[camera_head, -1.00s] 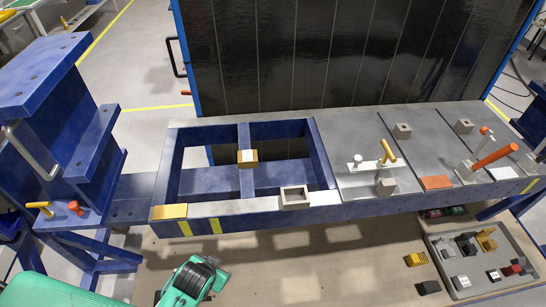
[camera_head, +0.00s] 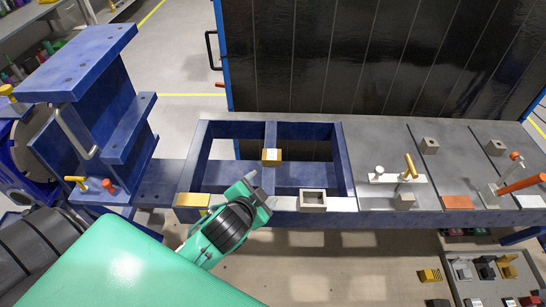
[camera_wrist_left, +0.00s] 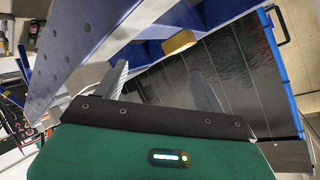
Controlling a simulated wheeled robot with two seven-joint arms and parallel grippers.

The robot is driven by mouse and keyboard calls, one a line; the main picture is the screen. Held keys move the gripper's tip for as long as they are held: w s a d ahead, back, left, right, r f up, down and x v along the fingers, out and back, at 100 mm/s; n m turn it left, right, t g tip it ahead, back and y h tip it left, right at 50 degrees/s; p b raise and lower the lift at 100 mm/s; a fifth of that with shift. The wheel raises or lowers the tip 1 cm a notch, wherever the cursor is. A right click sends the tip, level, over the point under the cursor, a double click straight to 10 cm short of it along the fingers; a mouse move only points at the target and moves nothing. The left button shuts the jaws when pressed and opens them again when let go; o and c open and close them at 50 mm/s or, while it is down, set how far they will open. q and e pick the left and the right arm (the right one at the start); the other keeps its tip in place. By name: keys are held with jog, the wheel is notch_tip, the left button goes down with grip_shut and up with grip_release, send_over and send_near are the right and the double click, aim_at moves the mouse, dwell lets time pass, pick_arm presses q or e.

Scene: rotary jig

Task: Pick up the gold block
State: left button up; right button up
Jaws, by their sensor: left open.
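A gold block (camera_head: 271,156) with a pale top sits on the middle crossbar of the blue frame (camera_head: 300,127). In the left wrist view a gold block (camera_wrist_left: 180,42) shows beyond and between my fingers, apart from them. My left gripper (camera_head: 259,190) is open and empty, over the front rail of the frame. It is nearer to me than the block and slightly left of it. The wrist view shows its two fingers (camera_wrist_left: 160,76) spread apart. My right gripper is not in view.
A gold plate (camera_head: 192,200) lies on the frame's front left corner. A hollow grey block (camera_head: 313,200) stands on the front rail, right of my gripper. A white clamp (camera_head: 398,178) stands on the grey plate. A dark panel (camera_head: 380,60) rises behind.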

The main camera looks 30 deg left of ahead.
pick_arm(q)
jog(key=w+d+r+m+t+h, duration=0.25)
jog(key=w+r+m+t, duration=0.2)
jog(key=r, duration=0.25)
jog(key=w+d+r+m+t+h, duration=0.2)
jog(key=w+r+m+t+h, duration=0.1)
jog(key=w+r+m, duration=0.25)
jog(key=d+r+m+h, duration=0.4)
jog(key=m+h, duration=0.2)
jog(key=m, duration=0.1)
jog(key=m+g+y, duration=0.6)
jog(key=m+g, duration=1.2)
jog(key=m, duration=0.7)
send_near(271, 154)
jog(key=f+b, duration=0.1)
jog(key=f, duration=0.1)
jog(key=f+b, duration=0.1)
jog(key=f, duration=0.1)
jog(key=shift+s+d+b, duration=0.3)
jog(key=shift+s+d, duration=0.05)
jog(key=d+f, duration=0.1)
jog(key=w+f, duration=0.1)
jog(key=f, duration=0.1)
jog(key=w+d+f, duration=0.1)
jog(key=shift+d+f+b, duration=0.3)
jog(key=shift+d+b, duration=0.1)
